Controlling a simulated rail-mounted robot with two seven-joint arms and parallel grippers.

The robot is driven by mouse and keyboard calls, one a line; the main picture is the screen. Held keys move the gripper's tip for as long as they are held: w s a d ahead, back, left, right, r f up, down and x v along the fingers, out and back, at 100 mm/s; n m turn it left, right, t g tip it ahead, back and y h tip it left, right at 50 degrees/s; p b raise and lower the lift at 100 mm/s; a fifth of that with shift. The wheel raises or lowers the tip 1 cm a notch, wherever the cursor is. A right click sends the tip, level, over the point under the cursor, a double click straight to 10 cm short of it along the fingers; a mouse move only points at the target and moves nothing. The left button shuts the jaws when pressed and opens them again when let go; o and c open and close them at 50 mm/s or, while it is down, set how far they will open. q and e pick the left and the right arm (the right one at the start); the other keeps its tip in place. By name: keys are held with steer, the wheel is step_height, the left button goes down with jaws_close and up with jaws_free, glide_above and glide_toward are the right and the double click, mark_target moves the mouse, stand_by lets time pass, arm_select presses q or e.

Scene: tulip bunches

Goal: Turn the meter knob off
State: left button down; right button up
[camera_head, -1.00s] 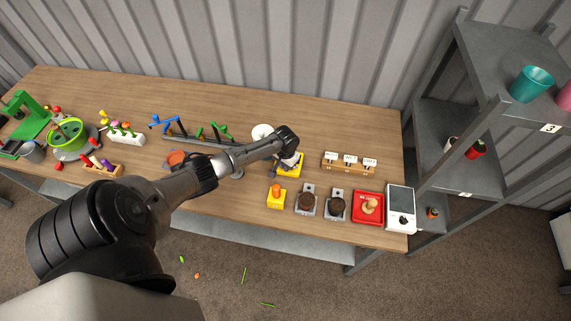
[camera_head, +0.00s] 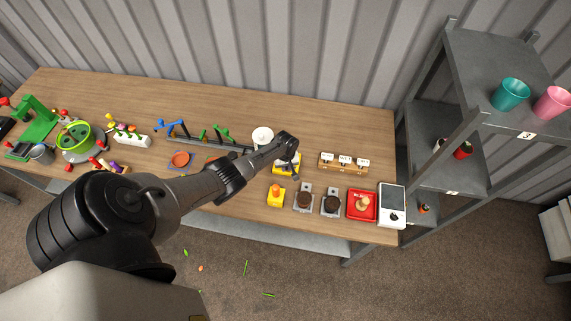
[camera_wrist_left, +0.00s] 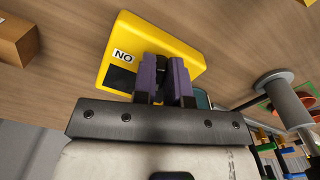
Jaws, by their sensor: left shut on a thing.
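A yellow box (camera_head: 279,171) stands on the table under my left gripper (camera_head: 286,158). In the left wrist view the yellow box (camera_wrist_left: 190,55) carries a dark panel and a white label (camera_wrist_left: 123,57), which reads NO in the picture, or ON if turned round. The purple fingers of my left gripper (camera_wrist_left: 164,82) are shut on a dark knob (camera_wrist_left: 161,66) on this box. The fingers hide most of the knob, so its angle cannot be told. My right gripper is not in view.
A small yellow block with an orange top (camera_head: 275,195) stands in front. Two dark round pieces on grey plates, a red tray (camera_head: 352,210) and a white device with a screen (camera_head: 392,194) stand to its right. A wooden rack (camera_head: 342,169) stands behind them.

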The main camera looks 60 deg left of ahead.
arm_select(q)
steer(key=shift+n, duration=0.8)
steer(key=c, duration=1.2)
jaws_free()
steer(key=shift+o, duration=0.2)
steer(key=shift+p, duration=0.3)
step_height(320, 180, up, 6)
steer(key=p, duration=0.3)
steer(key=shift+w+f, duration=0.1)
steer(key=shift+f, duration=0.05)
step_height(320, 180, up, 8)
steer(key=p, duration=0.1)
steer(key=shift+p, duration=0.3)
